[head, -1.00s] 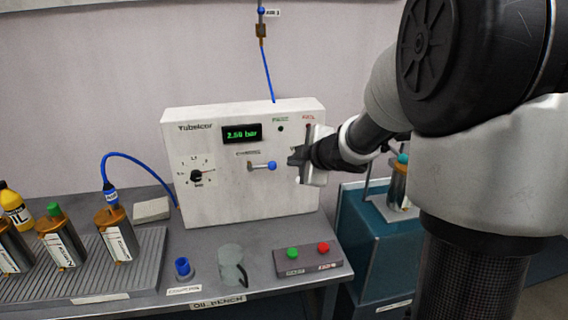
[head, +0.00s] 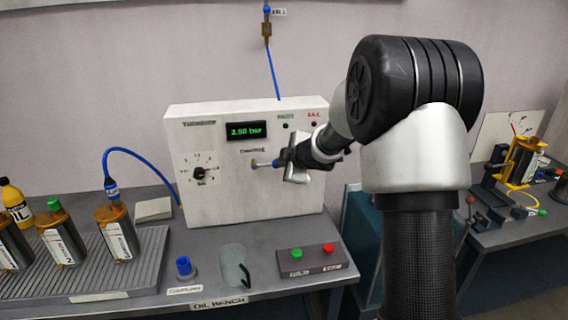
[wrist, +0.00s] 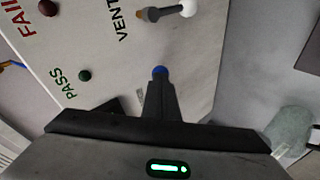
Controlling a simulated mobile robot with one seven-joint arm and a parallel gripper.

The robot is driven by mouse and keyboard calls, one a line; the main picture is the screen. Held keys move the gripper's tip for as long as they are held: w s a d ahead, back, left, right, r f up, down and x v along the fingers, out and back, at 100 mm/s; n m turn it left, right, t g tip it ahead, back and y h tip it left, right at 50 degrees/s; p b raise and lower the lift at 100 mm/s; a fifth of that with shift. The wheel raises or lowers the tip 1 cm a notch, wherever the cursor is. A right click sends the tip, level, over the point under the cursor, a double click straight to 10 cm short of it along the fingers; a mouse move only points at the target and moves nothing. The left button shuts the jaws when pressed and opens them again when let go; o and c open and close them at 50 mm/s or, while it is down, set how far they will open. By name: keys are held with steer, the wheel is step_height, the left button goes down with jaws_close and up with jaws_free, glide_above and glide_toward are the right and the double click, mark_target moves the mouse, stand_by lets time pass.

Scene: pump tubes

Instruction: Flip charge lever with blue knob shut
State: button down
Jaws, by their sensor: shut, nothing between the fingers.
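The charge lever (head: 262,164) sticks out sideways to the right on the front of the white tester box (head: 225,205), under the lit display. Its blue knob (wrist: 160,70) shows just past my fingertips in the wrist view. In the head view my gripper hides most of the knob. My gripper (head: 277,163) is shut and empty, with its tips at or very near the knob. I cannot tell whether they touch. The closed fingers also show in the wrist view (wrist: 159,82).
A vent lever with a white knob (wrist: 188,8) is on the same panel. The display (head: 246,131) reads about 2.50 bar. Bottles and canisters are at the left.

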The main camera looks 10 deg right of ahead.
steer(key=shift+d+f, duration=0.1)
stand_by(0.3)
steer(key=shift+f+m+y+p, duration=0.2)
steer(key=shift+m+y+p, duration=0.1)
steer(key=a+f+m+t+y+b, duration=0.3)
steer(key=f+m+t+y+b, duration=0.1)
steer(key=f+m+y, duration=0.3)
step_height(320, 180, down, 2)
steer(key=shift+a+f+m+b, duration=0.15)
steer(key=shift+m+b, duration=0.4)
steer(key=shift+m, duration=0.55)
